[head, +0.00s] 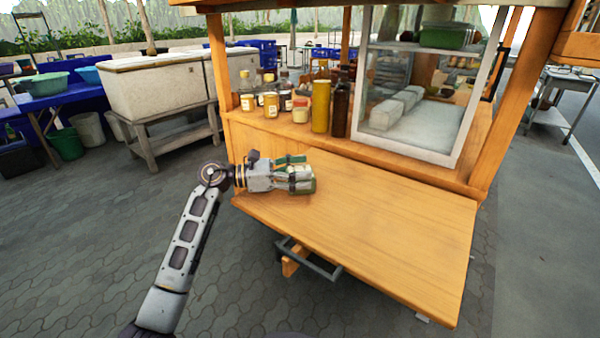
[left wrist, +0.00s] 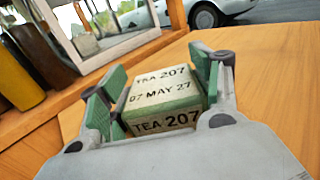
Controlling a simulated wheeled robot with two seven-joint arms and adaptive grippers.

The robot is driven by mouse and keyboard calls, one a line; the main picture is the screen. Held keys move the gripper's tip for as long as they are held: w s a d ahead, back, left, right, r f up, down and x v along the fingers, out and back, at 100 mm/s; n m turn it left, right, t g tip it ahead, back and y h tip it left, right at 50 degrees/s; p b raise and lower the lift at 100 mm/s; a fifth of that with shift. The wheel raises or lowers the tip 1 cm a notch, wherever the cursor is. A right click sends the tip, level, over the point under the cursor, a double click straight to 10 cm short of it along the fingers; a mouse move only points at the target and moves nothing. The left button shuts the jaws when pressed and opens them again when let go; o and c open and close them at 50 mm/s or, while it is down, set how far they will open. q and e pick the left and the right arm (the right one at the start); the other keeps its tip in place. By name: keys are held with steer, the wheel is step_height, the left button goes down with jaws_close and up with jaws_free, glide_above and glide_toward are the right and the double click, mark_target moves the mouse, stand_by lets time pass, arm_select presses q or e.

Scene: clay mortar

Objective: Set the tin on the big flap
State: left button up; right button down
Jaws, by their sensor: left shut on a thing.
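The tin (left wrist: 163,95) is a boxy cream and green container marked "TEA 207" and "07 MAY 27". It sits between the green-padded fingers of my left gripper (left wrist: 158,92), which is shut on it. In the head view my left gripper (head: 298,175) is at the left part of the big flap (head: 390,235), near its back edge, with the tin partly hidden by the fingers. The flap is a wide, bare wooden board folded out from the stall. I cannot tell whether the tin touches the flap. My right gripper is not in view.
Bottles and jars (head: 320,106) line the stall ledge behind the flap. A glass case (head: 415,90) stands at the ledge's right. A dark metal bracket (head: 307,258) sticks out below the flap's front edge. The flap's middle and right are clear.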

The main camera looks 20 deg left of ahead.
arm_select(q)
steer(key=o, duration=1.1)
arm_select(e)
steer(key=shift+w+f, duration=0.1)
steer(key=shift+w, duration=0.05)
arm_select(q)
steer(key=shift+r, duration=0.1)
steer(key=p+v, duration=0.1)
steer(key=v, duration=1)
steer(key=shift+s+a+p, duration=0.1)
steer(key=shift+a+p, duration=0.05)
steer(key=shift+p, duration=0.2)
steer(key=shift+s+a, duration=0.15)
steer(key=shift+a, duration=0.15)
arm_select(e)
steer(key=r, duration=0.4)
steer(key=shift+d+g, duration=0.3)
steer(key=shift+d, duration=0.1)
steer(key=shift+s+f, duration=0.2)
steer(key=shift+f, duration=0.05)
